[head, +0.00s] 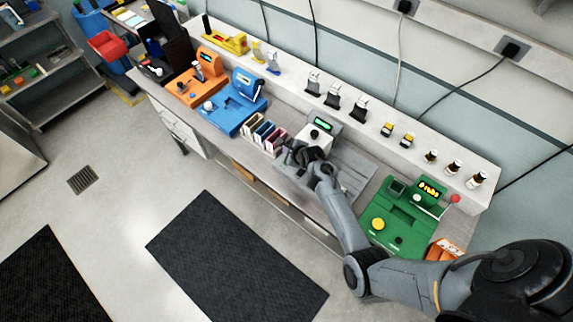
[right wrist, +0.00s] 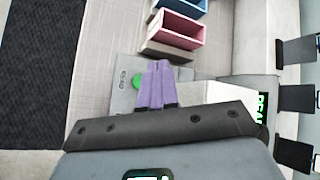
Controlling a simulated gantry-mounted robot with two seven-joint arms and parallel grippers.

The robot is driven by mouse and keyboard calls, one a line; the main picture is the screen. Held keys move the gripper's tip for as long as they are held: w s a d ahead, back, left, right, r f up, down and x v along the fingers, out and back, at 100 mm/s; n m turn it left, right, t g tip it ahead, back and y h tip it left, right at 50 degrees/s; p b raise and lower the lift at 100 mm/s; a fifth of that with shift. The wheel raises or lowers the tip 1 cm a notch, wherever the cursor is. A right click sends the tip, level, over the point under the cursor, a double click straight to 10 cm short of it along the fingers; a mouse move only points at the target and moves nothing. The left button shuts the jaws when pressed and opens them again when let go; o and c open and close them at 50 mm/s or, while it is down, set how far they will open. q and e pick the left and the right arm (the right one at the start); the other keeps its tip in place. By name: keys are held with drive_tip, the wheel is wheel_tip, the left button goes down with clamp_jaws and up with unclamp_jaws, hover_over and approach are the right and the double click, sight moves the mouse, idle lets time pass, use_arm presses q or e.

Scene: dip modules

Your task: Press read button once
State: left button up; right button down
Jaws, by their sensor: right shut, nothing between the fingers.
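The reader device (head: 311,142) stands on the bench in the middle of the head view, with a lit green display (head: 322,124). In the right wrist view its grey base (right wrist: 123,98) carries a round green button (right wrist: 138,83) with a small dark label beside it. The display (right wrist: 262,105) shows green letters at the right there. My right gripper (right wrist: 157,68) has its purple fingers shut together and empty. The fingers overlap the button's right edge in the picture; I cannot tell whether they touch it. In the head view my right gripper (head: 286,158) hides the button. My left gripper is out of view.
Several coloured open boxes (head: 264,134) stand just left of my right gripper; a pink one (right wrist: 178,35) shows close to the fingers. Blue (head: 238,103) and orange (head: 194,82) machines are farther left. A green machine (head: 402,216) stands right. Small modules line the back shelf.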

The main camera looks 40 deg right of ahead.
wheel_tip(320, 180, down, 3)
drive_tip(key=shift+r+b, duration=0.1)
drive_tip(key=shift+b, duration=0.9)
drive_tip(key=shift+f+b, duration=0.5)
drive_tip(key=shift+f, duration=0.65)
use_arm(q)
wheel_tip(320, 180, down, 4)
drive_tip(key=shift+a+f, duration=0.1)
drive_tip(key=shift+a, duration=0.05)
use_arm(e)
drive_tip(key=shift+f, duration=0.15)
